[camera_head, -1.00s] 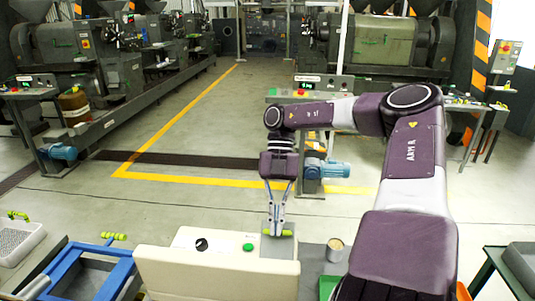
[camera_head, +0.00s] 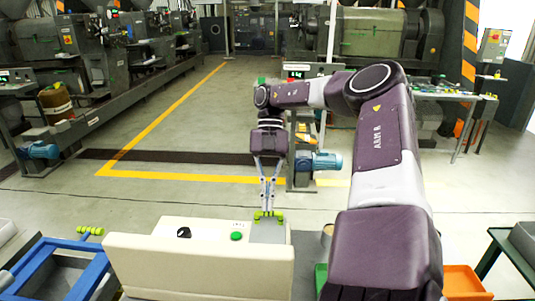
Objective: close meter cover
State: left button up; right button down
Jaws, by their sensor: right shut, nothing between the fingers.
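A cream meter box (camera_head: 205,229) stands at the bottom centre, with a black knob (camera_head: 184,232) and a green button (camera_head: 236,236) on its top. A grey plate (camera_head: 267,234) lies at the right of this top, with a yellow-green handle (camera_head: 268,215) at its far edge. This plate looks like the meter cover; how far open it is, I cannot tell. My right gripper (camera_head: 268,208) points down with its fingers together, at the handle, without holding it. Whether the tips touch it is unclear. My left gripper is not in view.
A tall cream panel (camera_head: 200,267) fronts the box. A blue frame (camera_head: 65,265) with a green handle stands to the left. An orange tray (camera_head: 465,282) and a dark green table (camera_head: 515,255) are to the right. Open floor with a yellow line lies behind.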

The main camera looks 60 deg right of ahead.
jog(key=shift+s+d+f, duration=0.1)
jog(key=shift+s+f, duration=0.05)
jog(key=shift+f, duration=0.45)
jog(key=shift+s+f+b, duration=0.15)
jog(key=shift+b, duration=0.15)
jog(key=v, duration=0.8)
jog(key=shift+w+r, duration=0.25)
jog(key=shift+r, duration=0.2)
